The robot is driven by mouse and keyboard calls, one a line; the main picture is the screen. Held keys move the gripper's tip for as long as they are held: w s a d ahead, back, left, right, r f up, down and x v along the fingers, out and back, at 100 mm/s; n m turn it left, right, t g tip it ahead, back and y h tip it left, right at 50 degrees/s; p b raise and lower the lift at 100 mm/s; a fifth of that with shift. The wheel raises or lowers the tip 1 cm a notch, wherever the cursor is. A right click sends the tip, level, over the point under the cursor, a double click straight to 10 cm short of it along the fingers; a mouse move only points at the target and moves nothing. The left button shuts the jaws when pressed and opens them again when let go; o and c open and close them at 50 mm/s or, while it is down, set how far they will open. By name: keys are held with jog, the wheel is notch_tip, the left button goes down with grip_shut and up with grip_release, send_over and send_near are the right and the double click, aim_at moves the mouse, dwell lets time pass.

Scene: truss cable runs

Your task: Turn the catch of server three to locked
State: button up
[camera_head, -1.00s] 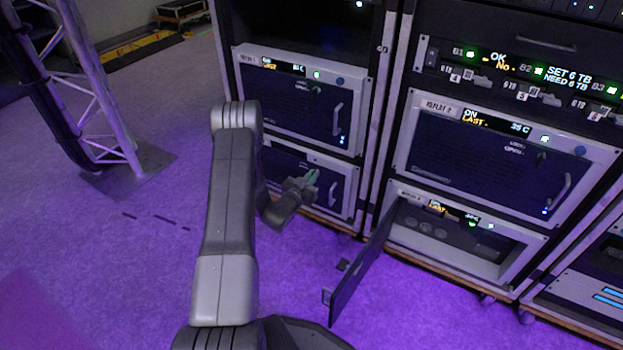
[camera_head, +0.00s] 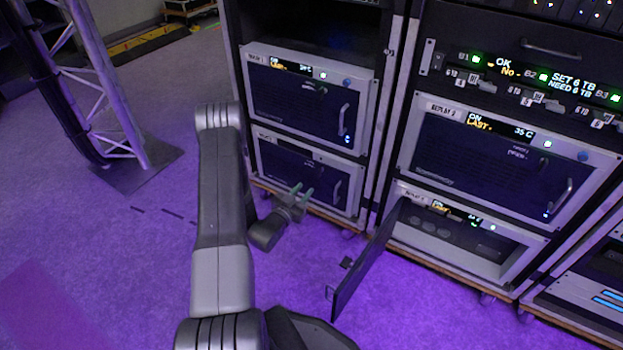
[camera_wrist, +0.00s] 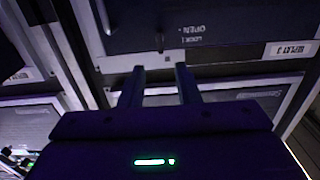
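Server three is a panel with an upside-down label reading like REPLAY 3 (camera_wrist: 290,50) in the wrist view. Its catch (camera_wrist: 160,40) is a small dark lever beside the LOCK and OPEN lettering; I cannot tell clearly which mark it points to. The lower left server (camera_head: 310,205) in the head view appears to be this one, its catch too small to make out there. My gripper (camera_head: 301,191) is in front of that server. In the wrist view the two fingers (camera_wrist: 161,86) stand apart with nothing between them, on either side of the catch's line and short of it.
The upper left server (camera_head: 303,118) is closed. In the right rack, the server labelled REPLAY 2 (camera_head: 497,165) is closed. Below it, an open server's door (camera_head: 362,268) swings out over the floor to the right of my gripper. A truss (camera_head: 115,105) stands at left, with clear floor between.

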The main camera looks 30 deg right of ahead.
aim_at(318, 174)
jog(key=shift+p+v, duration=0.3)
jog(key=shift+v, duration=1.9)
jog(key=b+x, duration=0.3)
jog(key=x, duration=1.1)
jog(key=shift+b, duration=0.3)
jog(key=shift+a, duration=0.1)
